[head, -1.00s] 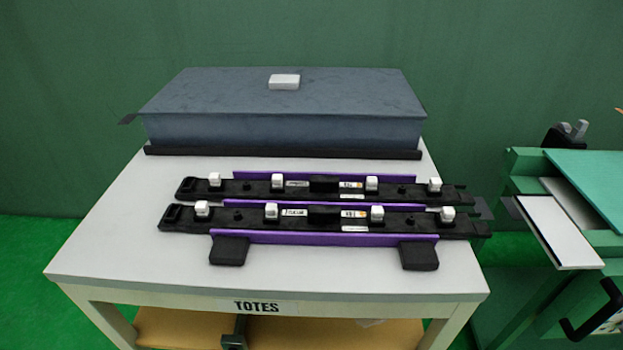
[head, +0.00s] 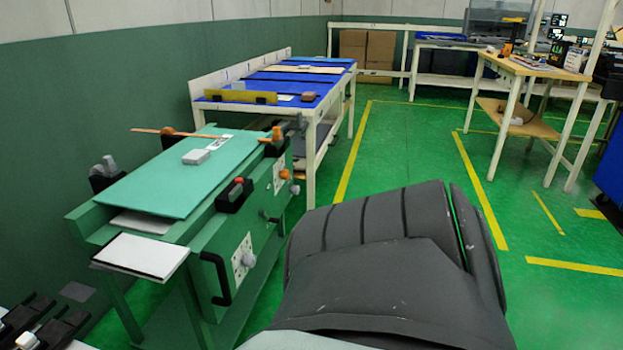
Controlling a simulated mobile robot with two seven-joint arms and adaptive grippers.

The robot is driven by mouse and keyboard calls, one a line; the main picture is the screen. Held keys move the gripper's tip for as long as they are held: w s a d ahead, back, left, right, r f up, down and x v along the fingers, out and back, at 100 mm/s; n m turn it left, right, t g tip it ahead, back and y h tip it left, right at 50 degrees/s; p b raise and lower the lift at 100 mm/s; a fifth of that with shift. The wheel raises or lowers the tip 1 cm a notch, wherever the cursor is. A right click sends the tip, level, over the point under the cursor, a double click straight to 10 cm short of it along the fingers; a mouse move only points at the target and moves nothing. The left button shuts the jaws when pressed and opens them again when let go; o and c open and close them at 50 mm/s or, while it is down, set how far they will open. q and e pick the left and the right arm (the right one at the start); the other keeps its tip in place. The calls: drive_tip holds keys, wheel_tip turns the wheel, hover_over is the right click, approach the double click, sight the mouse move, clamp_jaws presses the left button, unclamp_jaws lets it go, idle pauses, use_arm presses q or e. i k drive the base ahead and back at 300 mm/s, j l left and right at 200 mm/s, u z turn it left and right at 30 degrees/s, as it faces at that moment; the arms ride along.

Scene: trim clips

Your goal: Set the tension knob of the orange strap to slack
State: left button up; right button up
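A thin orange strap (head: 200,133) runs across the far end of the green board (head: 155,180) on the green bench at left. A small orange knob-like part (head: 277,133) stands at the strap's right end by a black clamp. Below it, on the bench's right side, a pale plate carries an orange knob (head: 285,174). A nearer pale plate carries a grey knob (head: 249,260). The knobs' settings are too small to read.
A large dark grey padded body (head: 390,260), likely my own arm, covers the lower middle. A white panel (head: 141,254) juts from the bench's near end; a black handle (head: 217,277) is beside it. A blue-topped table (head: 275,82) stands behind.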

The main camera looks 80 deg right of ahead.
sight(286, 174)
drive_tip(key=k+l+z, duration=0.1)
drive_tip(key=z, duration=1.9)
